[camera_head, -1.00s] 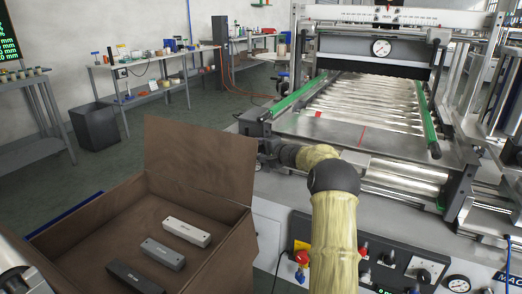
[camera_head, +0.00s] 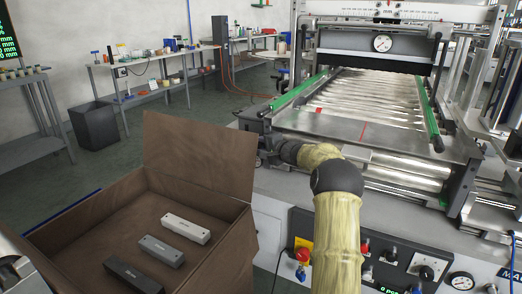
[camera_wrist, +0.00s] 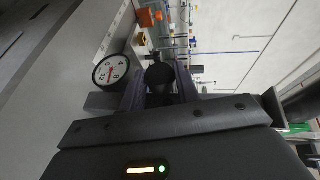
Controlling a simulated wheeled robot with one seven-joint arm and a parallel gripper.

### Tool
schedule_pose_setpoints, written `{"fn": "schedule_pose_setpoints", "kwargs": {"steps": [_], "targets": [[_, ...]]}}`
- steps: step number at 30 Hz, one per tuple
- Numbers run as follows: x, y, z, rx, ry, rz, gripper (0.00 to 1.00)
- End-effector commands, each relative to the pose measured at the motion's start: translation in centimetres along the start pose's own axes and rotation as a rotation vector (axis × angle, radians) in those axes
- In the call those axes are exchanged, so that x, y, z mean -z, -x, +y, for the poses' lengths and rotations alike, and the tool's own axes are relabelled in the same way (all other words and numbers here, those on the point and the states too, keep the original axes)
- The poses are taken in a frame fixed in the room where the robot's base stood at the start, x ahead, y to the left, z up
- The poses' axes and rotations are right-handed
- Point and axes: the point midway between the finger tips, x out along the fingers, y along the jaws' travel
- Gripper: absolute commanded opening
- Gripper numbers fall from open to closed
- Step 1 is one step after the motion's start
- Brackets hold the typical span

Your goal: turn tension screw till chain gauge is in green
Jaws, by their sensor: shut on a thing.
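In the wrist view my gripper (camera_wrist: 160,88) is shut on a dark round knob (camera_wrist: 159,74), which looks like the tension screw. A round gauge (camera_wrist: 111,71) with a white face and dark rim sits just left of it. Its needle and any green band are too small to read. In the head view my gripper (camera_head: 268,153) is at the left front corner of the machine, largely hidden by my own wrist and the machine frame. The screw cannot be made out there.
A brown open box (camera_head: 110,218) with several bar-shaped blocks stands at the lower left. The machine bed (camera_head: 340,127) has green side rails. Another dial (camera_head: 382,43) is on the upper beam. A control panel (camera_head: 375,255) with knobs lies below my arm.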

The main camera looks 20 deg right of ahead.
Motion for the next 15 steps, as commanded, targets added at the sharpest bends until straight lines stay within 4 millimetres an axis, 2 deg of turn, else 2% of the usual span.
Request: {"fn": "schedule_pose_setpoints", "kwargs": {"steps": [1, 15], "targets": [[-0.04, -0.1, 0.75, 0.011, -0.005, 0.0, 0.09], [-0.02, -0.14, 1.32, 0.158, -0.066, 0.001, 0.09]]}}
